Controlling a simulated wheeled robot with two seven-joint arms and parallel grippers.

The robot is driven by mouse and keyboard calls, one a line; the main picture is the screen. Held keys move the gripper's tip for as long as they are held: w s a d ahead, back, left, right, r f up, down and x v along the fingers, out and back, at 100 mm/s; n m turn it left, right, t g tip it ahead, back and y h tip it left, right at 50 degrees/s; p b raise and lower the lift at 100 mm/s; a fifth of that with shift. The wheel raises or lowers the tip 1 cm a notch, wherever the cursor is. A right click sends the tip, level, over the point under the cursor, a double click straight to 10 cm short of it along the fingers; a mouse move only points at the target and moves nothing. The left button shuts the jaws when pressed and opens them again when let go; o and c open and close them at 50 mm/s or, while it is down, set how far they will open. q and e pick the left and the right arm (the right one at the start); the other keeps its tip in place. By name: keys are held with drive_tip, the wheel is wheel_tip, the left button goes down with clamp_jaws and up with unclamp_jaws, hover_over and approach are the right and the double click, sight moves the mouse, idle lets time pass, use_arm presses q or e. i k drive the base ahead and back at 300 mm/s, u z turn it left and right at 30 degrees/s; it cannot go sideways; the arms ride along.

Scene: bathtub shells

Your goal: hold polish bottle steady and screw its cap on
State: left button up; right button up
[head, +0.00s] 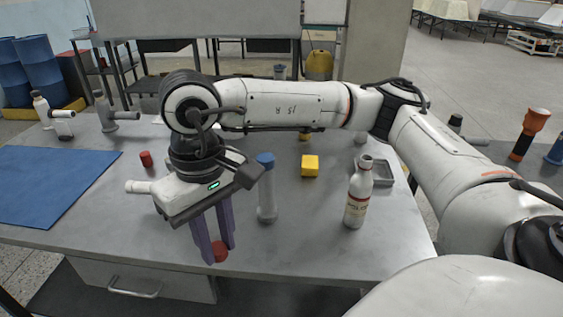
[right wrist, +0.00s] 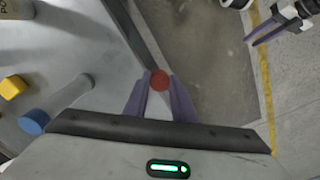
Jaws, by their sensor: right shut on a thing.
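The polish bottle (head: 356,200), white with a printed label, stands upright on the table at right of centre. Its neck looks bare and grey. Part of it shows in the top left corner of the right wrist view (right wrist: 16,10). My right gripper (head: 219,254) points down near the table's front edge, left of the bottle and apart from it. It is shut on a red cap (right wrist: 160,80), held between its purple fingertips; the cap also shows in the head view (head: 220,251). My left gripper (right wrist: 268,35) shows small at the upper right of the right wrist view; its opening is unclear.
A blue-capped cylinder (head: 266,200) stands close right of my right gripper. A yellow block (head: 310,165) and grey tray (head: 383,172) lie farther back. Another red piece (head: 147,159) and a blue mat (head: 50,185) are at left. The front strip between cylinder and bottle is clear.

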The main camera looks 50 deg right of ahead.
sight(361, 183)
drive_tip(key=u, duration=0.75)
drive_tip(key=k, duration=1.25)
drive_tip(key=z, duration=1.7)
drive_tip(key=i, duration=0.5)
drive_tip(key=z, duration=0.05)
